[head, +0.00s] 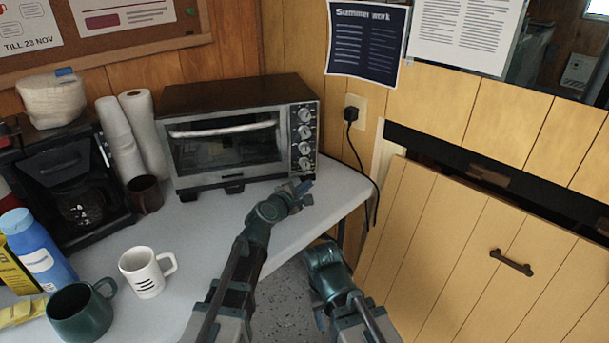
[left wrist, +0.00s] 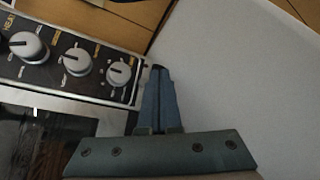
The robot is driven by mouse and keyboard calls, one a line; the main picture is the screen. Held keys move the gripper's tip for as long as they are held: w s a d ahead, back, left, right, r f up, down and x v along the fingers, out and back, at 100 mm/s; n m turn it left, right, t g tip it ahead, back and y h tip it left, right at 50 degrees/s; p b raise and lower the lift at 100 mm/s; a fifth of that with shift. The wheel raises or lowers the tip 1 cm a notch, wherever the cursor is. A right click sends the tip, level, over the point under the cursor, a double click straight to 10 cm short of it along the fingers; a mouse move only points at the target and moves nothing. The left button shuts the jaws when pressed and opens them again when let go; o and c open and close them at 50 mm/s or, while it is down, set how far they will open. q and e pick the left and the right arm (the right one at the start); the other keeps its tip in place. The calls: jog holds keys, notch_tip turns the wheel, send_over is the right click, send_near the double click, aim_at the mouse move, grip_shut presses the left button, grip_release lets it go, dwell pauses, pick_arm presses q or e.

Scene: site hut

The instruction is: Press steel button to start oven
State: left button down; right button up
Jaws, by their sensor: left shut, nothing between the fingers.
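The toaster oven (head: 225,143) stands on the grey table against the wall, door shut. Its control panel (head: 304,140) on the right carries a column of several silver knobs. In the left wrist view the panel (left wrist: 54,62) shows three round silver controls, the smallest (left wrist: 118,73) nearest my fingers. I cannot make out a separate steel button. My left gripper (head: 304,188) is shut and empty, just in front of the oven's lower right corner. Its fingertips (left wrist: 158,70) appear beside the panel's end. My right gripper (head: 320,312) hangs low beyond the table's edge; its fingers are unclear.
A white mug (head: 143,275), a green mug (head: 80,316) and a blue bottle (head: 38,252) stand at the left front. A coffee maker (head: 70,185) and paper rolls (head: 141,130) are left of the oven. A black cord (head: 361,165) hangs at right. The table's front centre is clear.

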pick_arm(q)
jog(key=shift+w+a, duration=0.2)
jog(key=shift+w, duration=0.6)
jog(key=shift+w, duration=0.15)
dwell(1.5)
jog(key=shift+w+a, duration=0.15)
jog(key=shift+w, duration=0.1)
jog(key=shift+w+a, duration=0.1)
jog(key=shift+w, duration=0.3)
dwell(0.6)
jog(key=shift+s, duration=0.1)
jog(key=shift+s+d, duration=0.25)
jog(key=shift+s, duration=0.45)
jog(key=shift+s, duration=0.15)
jog(key=shift+s+d, duration=0.2)
jog(key=shift+s, duration=0.55)
jog(key=shift+s+d, duration=0.25)
jog(key=shift+s, duration=0.55)
jog(key=shift+s+d, duration=0.2)
jog(key=shift+s, duration=0.55)
